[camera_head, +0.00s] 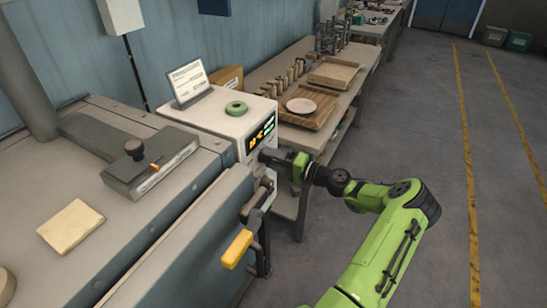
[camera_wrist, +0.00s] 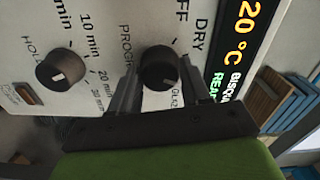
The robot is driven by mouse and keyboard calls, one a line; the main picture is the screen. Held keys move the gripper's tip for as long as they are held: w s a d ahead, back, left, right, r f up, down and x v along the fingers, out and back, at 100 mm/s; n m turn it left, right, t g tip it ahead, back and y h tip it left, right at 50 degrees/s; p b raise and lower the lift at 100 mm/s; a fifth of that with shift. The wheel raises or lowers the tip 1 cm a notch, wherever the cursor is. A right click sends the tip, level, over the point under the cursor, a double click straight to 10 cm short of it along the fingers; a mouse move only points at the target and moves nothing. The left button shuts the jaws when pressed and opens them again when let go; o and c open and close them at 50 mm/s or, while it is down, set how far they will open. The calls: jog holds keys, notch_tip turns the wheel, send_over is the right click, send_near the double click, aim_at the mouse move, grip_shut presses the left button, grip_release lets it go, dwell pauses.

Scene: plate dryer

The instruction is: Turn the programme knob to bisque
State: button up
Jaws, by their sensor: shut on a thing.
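The black round programme knob (camera_wrist: 158,62) sits on the white control panel (camera_wrist: 105,22), between the two fingers of my gripper (camera_wrist: 160,72). My gripper is shut on it. Labels OFF, DRY and GLAZE show around the knob, partly covered; I cannot make out where its pointer stands. In the head view my gripper (camera_head: 270,157) is up against the front of the white control box (camera_head: 222,118), below the lit display (camera_head: 261,132), and hides the knob.
A second black knob (camera_wrist: 62,68), with minute marks and HOLD, is close to the left finger. A yellow lever handle (camera_head: 238,248) sticks out below the box. A workbench (camera_head: 350,96) with boards stands behind; floor at right is clear.

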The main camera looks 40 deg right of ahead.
dwell(0.3)
jog(key=o, duration=1)
jog(key=shift+o, duration=0.2)
jog(key=v, duration=1.5)
jog(key=shift+s, duration=0.4)
jog(key=shift+d, duration=0.1)
